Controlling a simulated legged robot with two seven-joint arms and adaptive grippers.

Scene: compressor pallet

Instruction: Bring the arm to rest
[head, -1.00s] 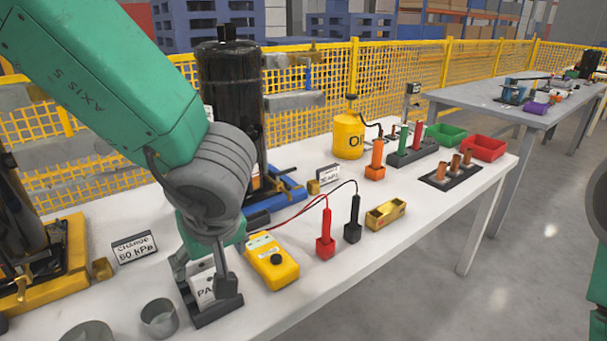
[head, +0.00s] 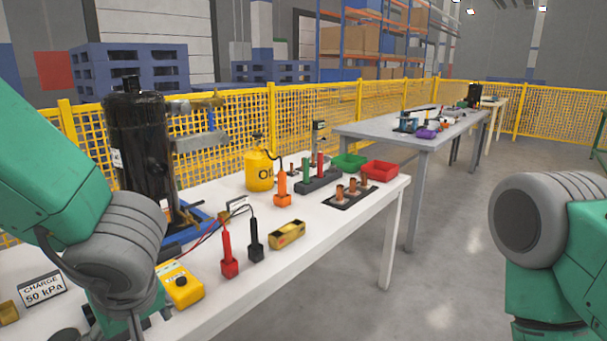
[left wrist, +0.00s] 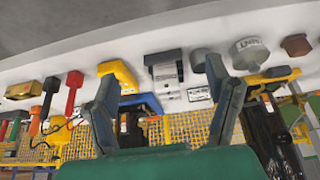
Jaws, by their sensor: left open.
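My left arm comes in from the left in the head view, over the near end of the white table (head: 330,222). Its gripper is low in the picture and mostly cut off or hidden by the wrist. In the left wrist view the left gripper (left wrist: 160,85) is open, its two fingers wide apart with nothing held between them. A dark holder with a white card (left wrist: 165,72) shows beyond the gap between the fingers. My right arm stands at the right edge of the head view, over the floor. Its gripper is out of the picture.
Near the left arm are a yellow meter (head: 180,285), red probe (head: 229,254), black probe (head: 256,243) and black cylinder (head: 137,150). A yellow oil can (head: 259,170), green bin (head: 349,162) and red bin (head: 380,171) stand farther back. Floor (head: 420,285) right of the table is clear.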

